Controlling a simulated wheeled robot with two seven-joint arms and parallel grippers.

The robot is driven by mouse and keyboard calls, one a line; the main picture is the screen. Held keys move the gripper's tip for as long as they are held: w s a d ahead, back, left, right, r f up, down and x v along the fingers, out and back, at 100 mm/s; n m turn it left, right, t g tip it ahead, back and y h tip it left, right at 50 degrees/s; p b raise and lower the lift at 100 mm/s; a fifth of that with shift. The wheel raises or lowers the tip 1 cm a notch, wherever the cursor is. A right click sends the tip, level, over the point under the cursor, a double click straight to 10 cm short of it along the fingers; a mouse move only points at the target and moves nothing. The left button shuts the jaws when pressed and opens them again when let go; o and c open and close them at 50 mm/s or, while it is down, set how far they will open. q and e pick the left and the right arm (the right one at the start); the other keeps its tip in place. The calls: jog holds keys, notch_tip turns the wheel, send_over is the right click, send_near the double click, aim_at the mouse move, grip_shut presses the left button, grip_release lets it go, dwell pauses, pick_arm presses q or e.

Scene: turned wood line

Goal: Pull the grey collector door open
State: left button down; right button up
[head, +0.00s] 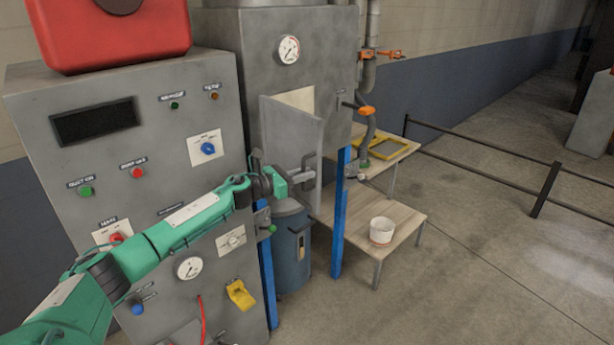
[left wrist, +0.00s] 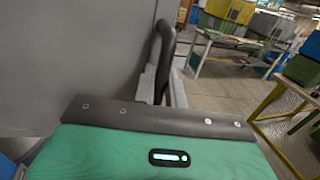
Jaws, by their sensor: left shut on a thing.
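The grey collector door (head: 285,130) stands ajar on the grey collector cabinet (head: 325,40). Its right edge is swung out from the front, and a pale interior (head: 300,98) shows above and behind it. My left gripper (head: 304,172) is shut on the door handle near the door's right edge. In the left wrist view, the dark handle bar (left wrist: 163,60) stands between the two fingers of my left gripper (left wrist: 162,88), with the flat grey door face (left wrist: 75,60) to the left. My right gripper is in neither view.
A control cabinet (head: 110,185) with buttons stands left, with a red case (head: 115,30) on top. A blue-grey drum (head: 291,250) stands below the collector between blue legs (head: 339,215). A low wooden table (head: 350,215) with a white bucket (head: 382,230) stands right. Floor at front right is clear.

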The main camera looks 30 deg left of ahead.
pick_arm(q)
jog(key=shift+r, duration=0.1)
jog(key=c, duration=1.8)
grip_release()
jog(key=shift+a, duration=0.1)
jog(key=shift+b+v, duration=3.55)
jog(key=shift+v, duration=3.4)
